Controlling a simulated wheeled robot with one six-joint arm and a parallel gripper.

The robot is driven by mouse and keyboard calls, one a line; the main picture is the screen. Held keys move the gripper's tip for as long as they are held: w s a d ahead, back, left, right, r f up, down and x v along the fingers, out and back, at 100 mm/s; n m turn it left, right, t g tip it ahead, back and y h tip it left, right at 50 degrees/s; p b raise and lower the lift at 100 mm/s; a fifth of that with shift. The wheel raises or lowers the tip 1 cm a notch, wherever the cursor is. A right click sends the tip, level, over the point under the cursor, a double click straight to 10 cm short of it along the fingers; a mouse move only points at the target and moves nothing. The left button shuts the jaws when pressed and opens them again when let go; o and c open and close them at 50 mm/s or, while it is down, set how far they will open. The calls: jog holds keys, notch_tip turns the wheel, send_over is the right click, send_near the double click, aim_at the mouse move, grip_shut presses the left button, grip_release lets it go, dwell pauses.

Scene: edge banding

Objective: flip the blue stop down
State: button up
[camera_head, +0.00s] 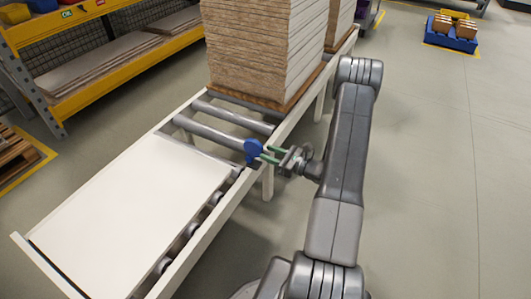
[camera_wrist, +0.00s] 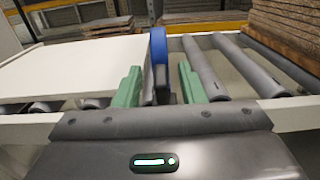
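The blue stop (camera_head: 253,149) stands upright at the right rail of the roller conveyor, just beyond the end of the white panel (camera_head: 135,205). In the wrist view the blue stop (camera_wrist: 158,48) rises above the rail between the white panel (camera_wrist: 75,68) and bare rollers. My gripper (camera_head: 270,154) is at the outer side of the rail, close to the stop. Its two green fingers (camera_wrist: 161,85) are apart, one on each side of the stop's line, with a gap on both sides.
A tall stack of boards (camera_head: 262,45) sits on the conveyor beyond the bare rollers (camera_head: 225,118). A yellow rack (camera_head: 95,80) with boards and bins stands at the left. A blue pallet (camera_head: 453,38) lies at the back right. The floor right of my arm is clear.

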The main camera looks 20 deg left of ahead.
aim_at(255, 153)
jog(key=shift+w+a, duration=0.1)
jog(key=shift+a, duration=1.05)
grip_shut()
